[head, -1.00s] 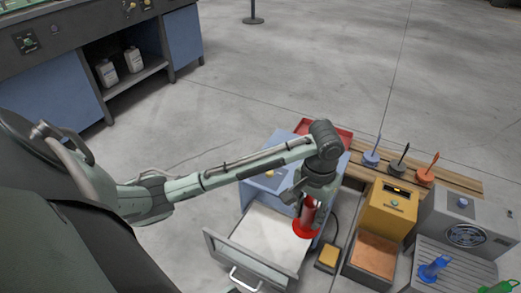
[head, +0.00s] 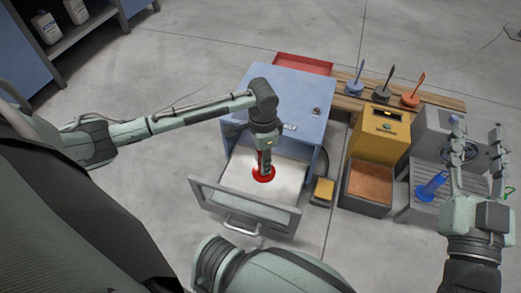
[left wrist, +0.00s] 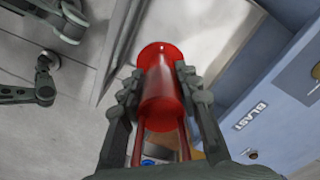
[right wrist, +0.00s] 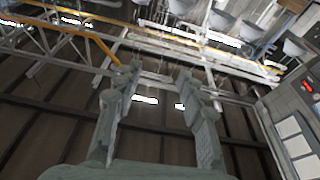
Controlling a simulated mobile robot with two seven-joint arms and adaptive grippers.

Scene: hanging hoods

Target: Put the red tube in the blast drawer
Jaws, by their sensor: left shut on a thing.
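The red tube (head: 263,173) is in my left gripper (head: 262,153), over the open drawer (head: 242,208) of the blue cabinet (head: 288,90). In the left wrist view the fingers (left wrist: 158,88) are closed on the sides of the red tube (left wrist: 162,95), above the drawer's white floor (left wrist: 200,28). A "BLAST" label (left wrist: 251,116) shows on the blue cabinet beside it. I cannot tell whether the tube touches the drawer floor. My right gripper (head: 473,135) is open and empty at the right, pointing up; its spread fingers (right wrist: 160,85) show in the right wrist view.
A yellow machine (head: 383,128) with an open box (head: 367,188) stands right of the cabinet. A blue tube (head: 430,187) lies on a grey ribbed stand (head: 412,207). Several coloured items stand on a wooden bench (head: 440,105). A yellow pedal (head: 323,190) is on the floor.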

